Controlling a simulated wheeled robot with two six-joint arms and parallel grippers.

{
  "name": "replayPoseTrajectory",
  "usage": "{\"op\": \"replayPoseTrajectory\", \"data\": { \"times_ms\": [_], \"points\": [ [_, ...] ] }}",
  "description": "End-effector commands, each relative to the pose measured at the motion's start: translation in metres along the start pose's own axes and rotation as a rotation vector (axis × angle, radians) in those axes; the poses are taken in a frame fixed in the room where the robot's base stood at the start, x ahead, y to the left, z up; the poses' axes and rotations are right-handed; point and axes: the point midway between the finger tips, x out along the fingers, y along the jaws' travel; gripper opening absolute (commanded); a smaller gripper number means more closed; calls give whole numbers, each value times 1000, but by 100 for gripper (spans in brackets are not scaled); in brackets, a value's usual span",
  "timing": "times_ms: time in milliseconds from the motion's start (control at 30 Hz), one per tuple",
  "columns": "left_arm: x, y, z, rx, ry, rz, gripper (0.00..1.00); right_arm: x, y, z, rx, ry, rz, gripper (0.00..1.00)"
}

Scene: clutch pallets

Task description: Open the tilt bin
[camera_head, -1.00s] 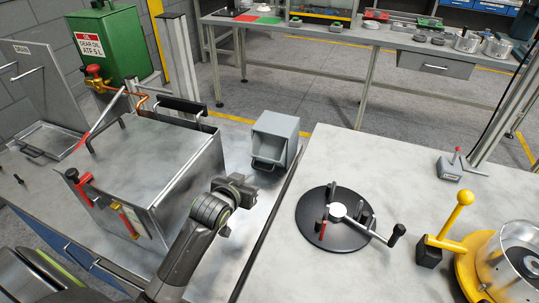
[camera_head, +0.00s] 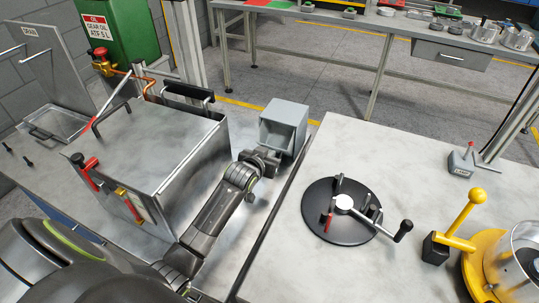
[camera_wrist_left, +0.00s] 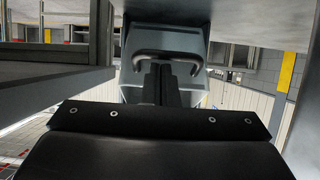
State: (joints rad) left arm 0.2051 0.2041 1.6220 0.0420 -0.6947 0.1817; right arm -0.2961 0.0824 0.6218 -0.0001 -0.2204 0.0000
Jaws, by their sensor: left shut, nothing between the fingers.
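The tilt bin (camera_head: 286,123) is a small grey box on the bench beside the large metal cabinet, its recessed face turned toward me. My left gripper (camera_head: 270,160) reaches up to the lower front of the bin and covers its handle in the head view. In the left wrist view, the bin (camera_wrist_left: 130,78) lies straight ahead, with its dark bar handle (camera_wrist_left: 152,53) across it. The left fingers (camera_wrist_left: 161,75) are shut and empty, pointing at the handle. I cannot tell whether they touch it. My right gripper is out of view.
The large metal cabinet (camera_head: 150,140) stands left of my left forearm. A black turntable with a crank (camera_head: 320,225) is to the right. A yellow lever (camera_head: 467,215) and a small grey switch box (camera_head: 461,162) stand farther right. Bare bench lies around the turntable.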

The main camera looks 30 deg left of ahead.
Motion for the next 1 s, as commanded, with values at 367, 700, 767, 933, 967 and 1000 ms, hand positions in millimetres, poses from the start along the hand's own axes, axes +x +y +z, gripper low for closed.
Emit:
{"op": "replayPoseTrajectory", "data": {
  "times_ms": [367,700,767,933,967,1000],
  "points": [
    [4,0,0,0,0,0,0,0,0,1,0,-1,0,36],
    [0,0,21,0,-2,-1,0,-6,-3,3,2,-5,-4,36],
    [0,0,22,0,-3,-1,0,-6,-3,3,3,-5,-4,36],
    [0,0,23,-1,-7,-1,0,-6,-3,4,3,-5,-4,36],
    [0,0,23,-1,-8,-1,0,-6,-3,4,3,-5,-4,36],
    [0,-1,23,-1,-9,-1,0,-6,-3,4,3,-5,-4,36]
  ]
}}
